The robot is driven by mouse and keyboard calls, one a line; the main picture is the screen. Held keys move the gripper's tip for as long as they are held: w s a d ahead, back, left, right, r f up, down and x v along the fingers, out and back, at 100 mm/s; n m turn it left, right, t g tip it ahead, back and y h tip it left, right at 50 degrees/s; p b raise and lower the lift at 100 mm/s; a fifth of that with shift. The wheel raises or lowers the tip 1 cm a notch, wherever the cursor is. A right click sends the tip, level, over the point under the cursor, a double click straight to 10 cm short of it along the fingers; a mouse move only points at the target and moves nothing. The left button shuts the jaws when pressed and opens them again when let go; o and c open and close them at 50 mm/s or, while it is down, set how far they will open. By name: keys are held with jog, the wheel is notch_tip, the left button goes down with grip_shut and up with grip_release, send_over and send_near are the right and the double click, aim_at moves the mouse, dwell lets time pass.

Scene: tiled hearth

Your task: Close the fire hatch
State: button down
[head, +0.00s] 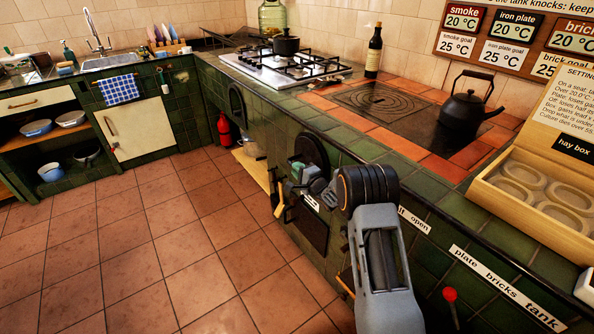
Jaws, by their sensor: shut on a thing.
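The fire hatch (312,148) appears to be the dark, round-topped iron piece in the green tiled front of the hearth, in the middle of the head view. My gripper (296,182) is at its lower left edge, with its jaws shut on what looks like part of the hatch. My wrist and forearm come in from the lower right and hide the area just right of the jaws. The exact grip point is small and partly hidden. I cannot tell how far the hatch stands open.
A dark panel (306,228) sits below the hatch. Tools with yellow handles (279,203) hang left of my gripper. A red lever (450,296) stands at lower right. The tiled floor at left is clear.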

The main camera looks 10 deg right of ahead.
jog(key=shift+d+f, duration=0.15)
jog(key=shift+d, duration=0.05)
jog(key=c, duration=1.3)
grip_release()
jog(key=shift+d, duration=0.1)
jog(key=shift+o, duration=1)
jog(key=shift+a, duration=0.2)
jog(key=p+v, duration=0.1)
jog(key=v, duration=0.6)
jog(key=shift+s+d, duration=0.15)
jog(key=shift+s, duration=0.1)
jog(key=s+d+r+n+g+h+p, duration=0.1)
jog(key=s+r+n+g+h+p, duration=0.2)
jog(key=r, duration=0.5)
jog(key=s+d+r+n+h+p, duration=0.1)
jog(key=s+d+r+h+p, duration=0.15)
jog(key=s+r+p, duration=0.4)
jog(key=d+r+n+g+h+p, duration=0.1)
jog(key=r+n+g+h+p, duration=0.15)
jog(key=r, duration=0.65)
jog(key=s+a+r+n+g+p, duration=0.1)
jog(key=s+r+n+g+p, duration=0.2)
jog(key=s, duration=0.9)
jog(key=s+a+r+n+g+p, duration=0.2)
jog(key=s+r+p, duration=0.4)
jog(key=s, duration=0.6)
jog(key=shift+a+r+n+g+p, duration=0.25)
jog(key=shift+r+n+g, duration=0.35)
jog(key=shift+n+g, duration=0.35)
